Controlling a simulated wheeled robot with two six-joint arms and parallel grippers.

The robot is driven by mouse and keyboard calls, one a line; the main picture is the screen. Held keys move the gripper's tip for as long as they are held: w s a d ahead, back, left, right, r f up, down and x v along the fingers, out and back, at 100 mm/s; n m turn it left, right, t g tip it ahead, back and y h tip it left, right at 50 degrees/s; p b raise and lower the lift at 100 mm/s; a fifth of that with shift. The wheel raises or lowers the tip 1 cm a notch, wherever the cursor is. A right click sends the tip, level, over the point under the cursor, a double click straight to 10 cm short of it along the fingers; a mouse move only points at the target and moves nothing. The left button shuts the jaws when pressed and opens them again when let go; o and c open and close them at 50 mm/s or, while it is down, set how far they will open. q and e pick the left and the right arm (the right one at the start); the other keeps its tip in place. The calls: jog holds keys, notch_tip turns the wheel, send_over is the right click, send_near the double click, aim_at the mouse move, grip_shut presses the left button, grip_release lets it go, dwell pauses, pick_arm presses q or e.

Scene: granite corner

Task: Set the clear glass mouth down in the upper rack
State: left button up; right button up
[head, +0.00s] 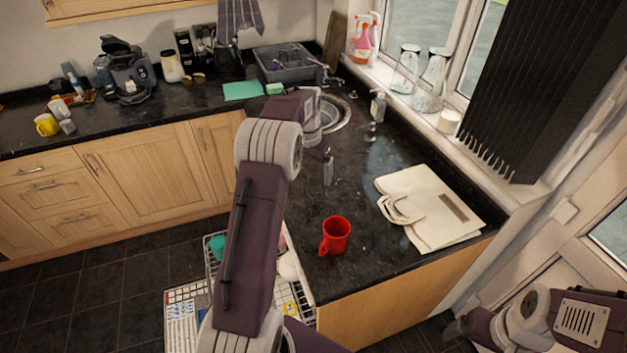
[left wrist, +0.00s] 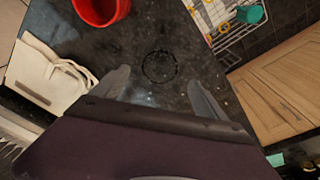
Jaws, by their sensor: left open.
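The clear glass (left wrist: 159,67) shows in the left wrist view only as a faint dark ring on the black counter, between my fingertips and slightly beyond them. I cannot make it out surely in the head view. My left gripper (head: 349,150) is open above the counter near the sink; it also shows in the left wrist view (left wrist: 158,78), with a finger on each side of the ring. The white wire dishwasher rack (head: 213,240) is low behind my left arm, partly hidden, and holds a teal cup (head: 217,247). My right gripper (head: 458,328) is at the lower right, its jaws unclear.
A red mug (head: 336,236) and a cream bag (head: 425,205) lie on the near counter (head: 320,280). A soap bottle (head: 377,105) stands by the sink. Upturned glass jars (head: 432,82) stand on the sill. A grey dish tub (head: 290,63) is at the back.

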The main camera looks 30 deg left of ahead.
pick_arm(q)
jog(key=s+d, duration=0.3)
jog(key=s+d+f, duration=0.1)
jog(key=s+d, duration=0.6)
jog(key=s, duration=0.1)
jog(key=shift+d+f, duration=0.2)
jog(key=shift+d, duration=0.2)
jog(key=s+d+f, duration=0.1)
jog(key=s+d, duration=0.1)
jog(key=s, duration=0.4)
jog(key=s+d+f, duration=0.2)
jog(key=s, duration=0.5)
jog(key=shift+s+d+n, duration=0.25)
jog(key=shift+d+n, duration=0.05)
jog(key=shift+n, duration=0.1)
